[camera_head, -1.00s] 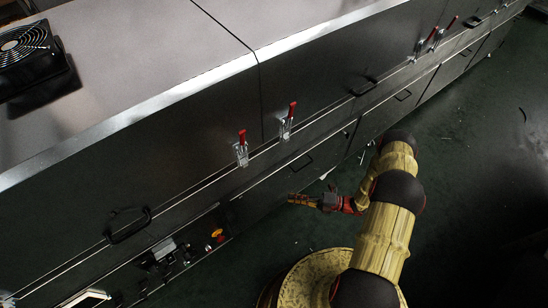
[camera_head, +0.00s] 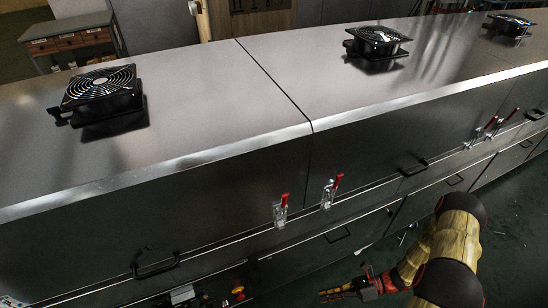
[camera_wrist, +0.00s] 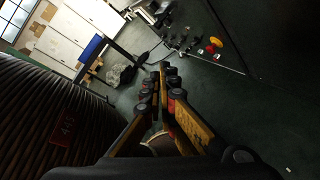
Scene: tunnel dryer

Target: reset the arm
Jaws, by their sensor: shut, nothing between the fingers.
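My gripper (camera_head: 338,294) shows low in the head view, right of centre, at the end of my yellow and black arm. It points left, in front of the dryer's lower panels and apart from them. In the wrist view my gripper (camera_wrist: 164,72) has its fingers together with nothing between them. The tunnel dryer (camera_head: 200,140) is a long dark cabinet with a pale top, running across the head view.
Black fans (camera_head: 103,90) sit on the dryer top. Red-handled latches (camera_head: 282,210) and black handles (camera_head: 156,264) stick out from its front. The wrist view shows a ribbed dark drum-like surface (camera_wrist: 45,110) at left and open green floor (camera_wrist: 235,100) at right.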

